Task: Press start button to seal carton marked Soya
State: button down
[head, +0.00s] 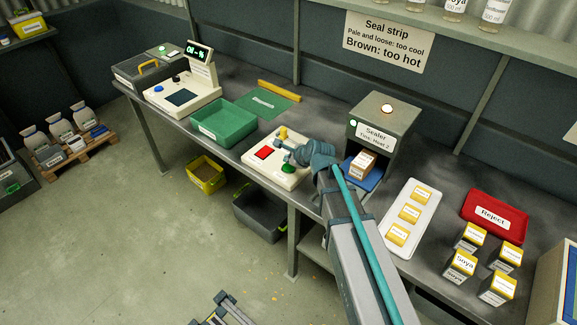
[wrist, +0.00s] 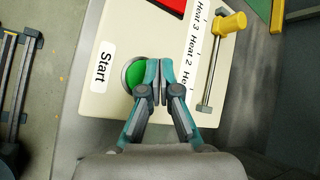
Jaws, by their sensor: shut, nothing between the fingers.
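The cream control panel (head: 262,172) stands on the bench, with a round green Start button (wrist: 136,76) and a yellow-knobbed lever (wrist: 229,23) beside the Heat 2 and Heat 3 marks. My gripper (wrist: 160,66) is shut and empty, its fingertips over the right part of the green button; whether they touch it I cannot tell. The grey sealer (head: 385,125) stands to the right, with a lit orange lamp on top. A carton (head: 361,165) sits at its opening on a blue tray; its label is too small to read. A carton marked Soya (head: 461,265) stands on the bench at right.
A white tray (head: 396,248) holds yellow-topped pieces. A red Reject tray (head: 497,213) and several cartons stand at right. A green bin (head: 223,124) and a scale (head: 183,98) stand at left. My arm crosses the bench front.

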aim_at(289, 167)
jog(key=shift+r+p, duration=1.45)
jog(key=shift+r, duration=0.8)
